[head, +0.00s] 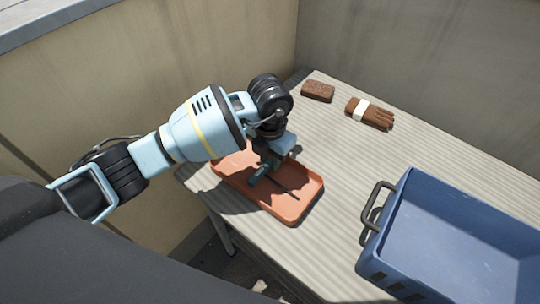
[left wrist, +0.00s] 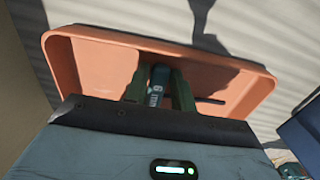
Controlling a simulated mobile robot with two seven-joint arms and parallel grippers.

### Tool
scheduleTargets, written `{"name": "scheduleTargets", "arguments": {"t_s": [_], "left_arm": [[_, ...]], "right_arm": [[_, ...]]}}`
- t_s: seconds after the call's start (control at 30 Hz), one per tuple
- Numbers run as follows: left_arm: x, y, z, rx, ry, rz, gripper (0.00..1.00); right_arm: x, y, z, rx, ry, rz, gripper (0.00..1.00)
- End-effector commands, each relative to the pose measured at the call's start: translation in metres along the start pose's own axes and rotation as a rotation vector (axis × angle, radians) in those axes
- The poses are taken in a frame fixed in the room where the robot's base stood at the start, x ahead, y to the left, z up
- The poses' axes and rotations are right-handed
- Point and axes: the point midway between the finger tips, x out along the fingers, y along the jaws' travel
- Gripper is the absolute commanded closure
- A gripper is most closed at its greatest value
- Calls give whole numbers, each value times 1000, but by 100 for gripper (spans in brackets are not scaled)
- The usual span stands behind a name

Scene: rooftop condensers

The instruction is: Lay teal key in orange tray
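The orange tray (head: 301,207) lies on the table, and it fills much of the left wrist view (left wrist: 88,60). My left gripper (head: 259,174) reaches down into the tray, inside its rim. In the left wrist view its two dark green fingers (left wrist: 159,88) press close on both sides of a teal piece with pale lettering, the teal key (left wrist: 157,82). The key's far end is hidden by the fingers and palm. I cannot tell whether it touches the tray floor. My right gripper is not in view.
A blue crate (head: 465,230) with a dark handle stands to the right of the tray. A brown sponge-like block (head: 318,91) and a brown glove (head: 372,114) lie at the table's back. The middle of the table (head: 335,150) is clear. Walls stand behind and left.

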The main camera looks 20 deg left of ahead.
Motion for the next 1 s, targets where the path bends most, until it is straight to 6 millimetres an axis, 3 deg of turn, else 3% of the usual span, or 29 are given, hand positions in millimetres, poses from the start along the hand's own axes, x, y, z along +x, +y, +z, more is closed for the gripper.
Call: {"name": "scheduleTargets", "arguments": {"t_s": [0.1,0.47,0.63,1.0], "left_arm": [[0,0,0,0,0,0,59],[-5,0,0,0,-2,0,59],[-27,1,1,1,-5,1,59],[-99,0,1,1,-4,1,59]], "right_arm": [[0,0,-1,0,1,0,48],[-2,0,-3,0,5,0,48],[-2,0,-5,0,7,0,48],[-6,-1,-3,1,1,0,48]]}}
